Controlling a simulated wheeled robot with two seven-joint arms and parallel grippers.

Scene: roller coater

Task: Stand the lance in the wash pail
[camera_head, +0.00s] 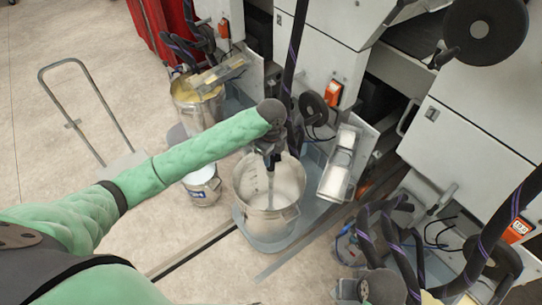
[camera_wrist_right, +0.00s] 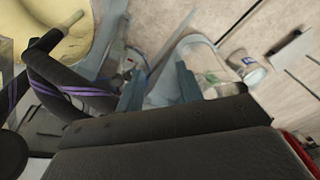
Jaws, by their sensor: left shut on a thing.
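My left gripper (camera_head: 268,150) is above the large metal pail (camera_head: 251,205) in the head view. It is shut on a thin grey rod, which looks like the lance (camera_head: 270,188). The rod hangs nearly upright, with its lower part inside the pail's opening. I cannot tell whether its tip touches the bottom. A smaller pail (camera_head: 203,190) with a blue label stands to the left; it also shows in the right wrist view (camera_wrist_right: 246,66). I cannot tell which pail is the wash pail. My right gripper (camera_wrist_right: 160,87) has its fingers apart, with nothing visible between them.
A pail with yellowish contents (camera_head: 196,106) stands farther back. White machine cabinets (camera_head: 325,62) with dark hoses line the right side. A tilted metal tray (camera_head: 345,165) is beside the large pail. A hand cart (camera_head: 88,110) stands on the left; the floor around it is clear.

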